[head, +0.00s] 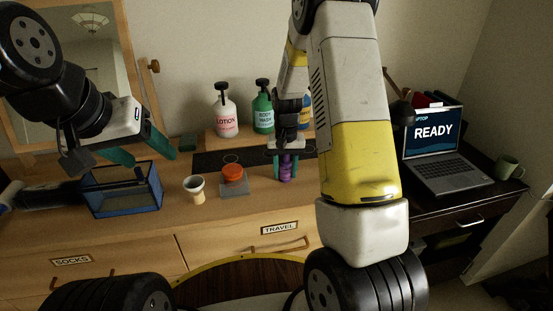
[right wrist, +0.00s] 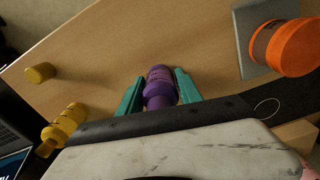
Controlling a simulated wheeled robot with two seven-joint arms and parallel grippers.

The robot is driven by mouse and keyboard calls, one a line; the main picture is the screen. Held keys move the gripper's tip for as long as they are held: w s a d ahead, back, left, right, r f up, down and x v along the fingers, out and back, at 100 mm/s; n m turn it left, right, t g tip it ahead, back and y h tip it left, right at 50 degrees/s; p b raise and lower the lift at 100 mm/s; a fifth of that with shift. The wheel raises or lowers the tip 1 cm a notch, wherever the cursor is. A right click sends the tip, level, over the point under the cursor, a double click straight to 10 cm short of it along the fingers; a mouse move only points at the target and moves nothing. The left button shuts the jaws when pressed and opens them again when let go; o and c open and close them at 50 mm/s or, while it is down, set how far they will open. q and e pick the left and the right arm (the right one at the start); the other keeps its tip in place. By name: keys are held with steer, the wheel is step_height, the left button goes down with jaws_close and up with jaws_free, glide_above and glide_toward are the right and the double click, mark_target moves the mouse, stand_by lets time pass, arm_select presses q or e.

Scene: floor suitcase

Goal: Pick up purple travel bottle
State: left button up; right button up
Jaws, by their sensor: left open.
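The purple travel bottle (right wrist: 159,88) stands between the teal fingers of my right gripper (right wrist: 159,95) in the right wrist view. In the head view the bottle (head: 286,170) is partly hidden by those fingers, with its base at or just above the dresser top. My left gripper (head: 143,150) is open and empty, above the blue-framed glass box at the left.
An orange-lidded jar (head: 233,174) on a grey pad and a cream cup-like item (head: 195,188) stand left of the bottle. Lotion (head: 225,117) and body wash (head: 263,112) bottles stand behind. Yellow bottles (right wrist: 64,122) show in the wrist view. A laptop (head: 440,150) is at right.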

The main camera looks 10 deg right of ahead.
jaws_close()
steer(key=shift+r, duration=0.1)
